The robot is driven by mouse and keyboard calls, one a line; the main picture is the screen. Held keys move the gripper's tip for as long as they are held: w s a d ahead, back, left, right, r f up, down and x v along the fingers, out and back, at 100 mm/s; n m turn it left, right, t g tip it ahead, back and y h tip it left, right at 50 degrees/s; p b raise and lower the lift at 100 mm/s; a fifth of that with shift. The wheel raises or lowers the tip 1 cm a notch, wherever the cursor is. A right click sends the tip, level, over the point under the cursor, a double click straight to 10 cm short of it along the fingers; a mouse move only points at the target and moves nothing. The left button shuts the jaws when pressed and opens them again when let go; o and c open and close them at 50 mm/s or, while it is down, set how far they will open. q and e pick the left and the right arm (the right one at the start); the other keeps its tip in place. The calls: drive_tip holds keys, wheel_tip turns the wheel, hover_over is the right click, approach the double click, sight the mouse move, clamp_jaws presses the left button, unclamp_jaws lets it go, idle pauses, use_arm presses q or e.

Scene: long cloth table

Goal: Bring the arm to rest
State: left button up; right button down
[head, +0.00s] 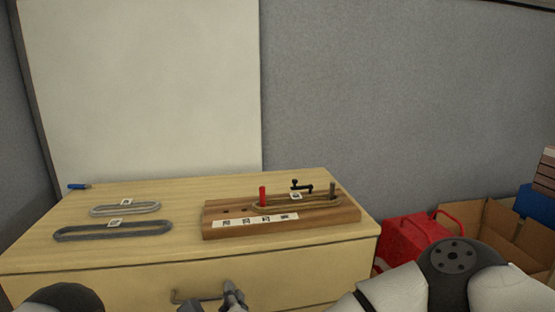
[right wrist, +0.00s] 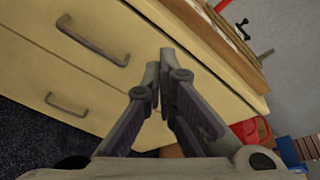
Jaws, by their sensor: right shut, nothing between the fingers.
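My right gripper (head: 231,288) is low in front of the wooden cabinet (head: 330,254), just right of its drawer handle (head: 190,297). In the right wrist view, the gripper (right wrist: 158,63) has its fingertips together with nothing between them, in front of the drawer fronts. My right arm's white and dark links show at the lower right of the head view. My left gripper is not visible; only a dark rounded part, likely my left arm, shows at the lower left edge.
On the cabinet top lies a wooden board (head: 335,215) with a red peg (head: 262,196), a grey peg (head: 332,190), a black crank (head: 302,186) and a belt. Two loose belts (head: 125,209) (head: 70,235) lie left. A red crate (head: 410,238) and cardboard box (head: 500,248) stand right.

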drive_tip(key=s+d+f+n+g+y+p, duration=0.1)
drive_tip(key=s+d+f+n+g, duration=0.4)
drive_tip(key=s+f+n, duration=0.45)
drive_tip(key=s+d+f+n+g+y+p, duration=0.1)
drive_tip(key=s+d+f+n+g, duration=0.4)
drive_tip(key=s+f+n, duration=0.4)
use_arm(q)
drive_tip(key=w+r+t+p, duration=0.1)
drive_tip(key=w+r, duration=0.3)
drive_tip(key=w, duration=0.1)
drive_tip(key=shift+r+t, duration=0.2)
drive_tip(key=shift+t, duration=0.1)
use_arm(e)
drive_tip(key=s+d+n+g+h, duration=0.3)
drive_tip(key=s+d+n+g, duration=0.4)
drive_tip(key=s+d, duration=1.3)
drive_tip(key=s, duration=0.3)
drive_tip(key=shift+s+d+r+n+h, duration=0.15)
drive_tip(key=shift+s+d+n+h, duration=0.05)
drive_tip(key=shift+d+n+h, duration=0.2)
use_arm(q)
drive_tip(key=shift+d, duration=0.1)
use_arm(e)
drive_tip(key=shift+w, duration=0.1)
